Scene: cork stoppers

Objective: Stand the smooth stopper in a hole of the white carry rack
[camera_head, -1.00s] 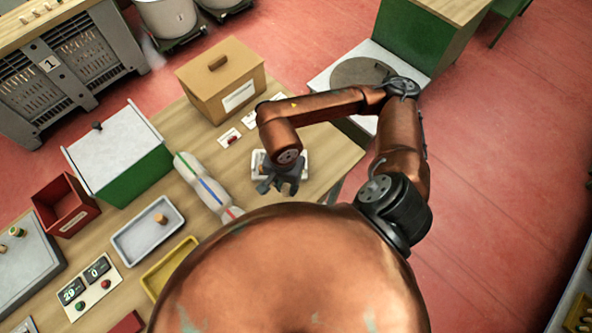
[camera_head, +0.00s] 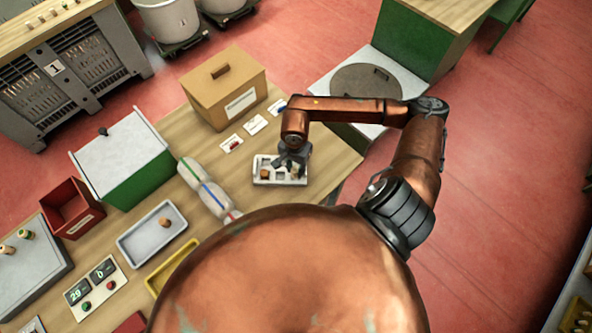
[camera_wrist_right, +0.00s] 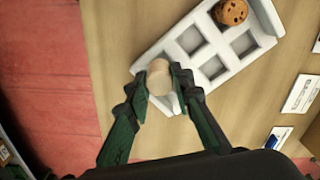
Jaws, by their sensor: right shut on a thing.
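The smooth stopper (camera_wrist_right: 158,77), pale and plain, is between the fingertips of my right gripper (camera_wrist_right: 160,84) in the right wrist view. My right gripper (camera_head: 289,166) is shut on it, over the right part of the white carry rack (camera_head: 262,183) in the head view. In the wrist view the stopper overlaps an end of the rack (camera_wrist_right: 213,44); I cannot tell whether it is above a hole or partly in one. A dark speckled stopper (camera_wrist_right: 231,12) stands in another hole. Several holes are empty. My left gripper is not in view.
A grey tray (camera_head: 128,243) holds another stopper (camera_head: 165,222). A cardboard-coloured box (camera_head: 222,92), a green box with a pale lid (camera_head: 121,157) and small cards (camera_head: 255,124) stand or lie around the rack. A striped pale roll (camera_head: 207,190) lies left of the rack.

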